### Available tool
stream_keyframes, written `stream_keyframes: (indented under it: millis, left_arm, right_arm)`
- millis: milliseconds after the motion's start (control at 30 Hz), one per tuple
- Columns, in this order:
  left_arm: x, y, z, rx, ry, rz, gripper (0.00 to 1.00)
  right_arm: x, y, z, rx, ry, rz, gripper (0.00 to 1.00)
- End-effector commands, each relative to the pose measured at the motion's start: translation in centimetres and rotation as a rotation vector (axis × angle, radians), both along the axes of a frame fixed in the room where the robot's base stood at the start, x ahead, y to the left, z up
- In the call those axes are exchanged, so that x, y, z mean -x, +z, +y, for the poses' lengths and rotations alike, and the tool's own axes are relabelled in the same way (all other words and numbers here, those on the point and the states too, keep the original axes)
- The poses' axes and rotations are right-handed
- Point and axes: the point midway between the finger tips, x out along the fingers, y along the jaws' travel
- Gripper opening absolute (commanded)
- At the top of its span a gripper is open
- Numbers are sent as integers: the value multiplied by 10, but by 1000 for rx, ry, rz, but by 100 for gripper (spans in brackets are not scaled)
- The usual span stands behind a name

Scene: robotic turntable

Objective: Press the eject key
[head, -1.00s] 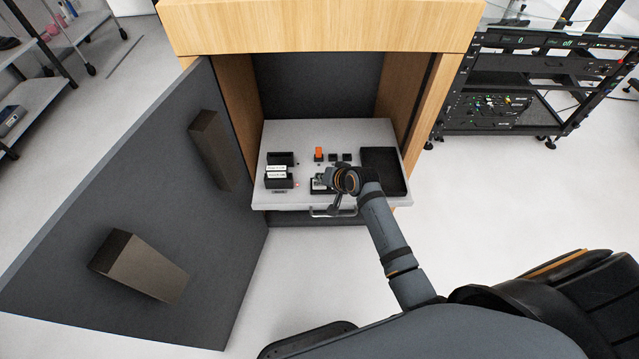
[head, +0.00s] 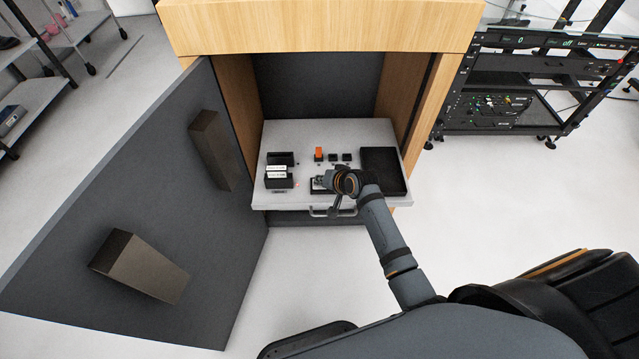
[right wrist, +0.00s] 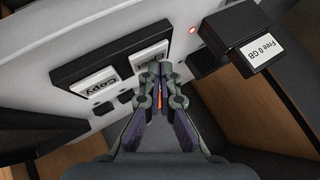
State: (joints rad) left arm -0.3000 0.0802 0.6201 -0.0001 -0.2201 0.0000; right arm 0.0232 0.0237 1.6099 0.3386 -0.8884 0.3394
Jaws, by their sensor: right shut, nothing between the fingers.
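A dark key panel (right wrist: 112,72) on the light grey drawer holds two white keys. The one lettered Copy (right wrist: 93,90) is uncovered. The eject key (right wrist: 143,58) beside it shows only part of its lettering, behind my fingertips. My right gripper (right wrist: 161,74) is shut and empty, with its tips over the near side of the eject key. I cannot tell whether they touch it or whether the key is pushed in. In the head view my right gripper (head: 322,183) covers much of the panel. My left gripper is not in view.
A black drive (right wrist: 236,30) labelled Free 0 GB sits in a dock near a lit red lamp (right wrist: 193,31). An orange piece (head: 319,153) and small dark blocks stand behind the panel. A black tray (head: 384,153) lies right. The cabinet door (head: 150,220) stands open left.

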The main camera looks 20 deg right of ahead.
Motion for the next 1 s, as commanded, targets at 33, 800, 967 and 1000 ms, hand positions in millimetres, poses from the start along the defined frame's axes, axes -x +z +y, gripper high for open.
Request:
stream_keyframes:
  millis: [33, 800, 967, 1000]
  left_arm:
    - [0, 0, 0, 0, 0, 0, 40]
    - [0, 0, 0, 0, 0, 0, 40]
    - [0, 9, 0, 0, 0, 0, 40]
    - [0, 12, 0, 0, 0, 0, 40]
  right_arm:
    - [0, -1, 0, 0, 0, 0, 0]
    - [0, -4, 0, 0, 0, 0, 0]
    - [0, 3, 0, -1, -1, 0, 0]
    - [0, 5, 0, -1, -1, 0, 0]
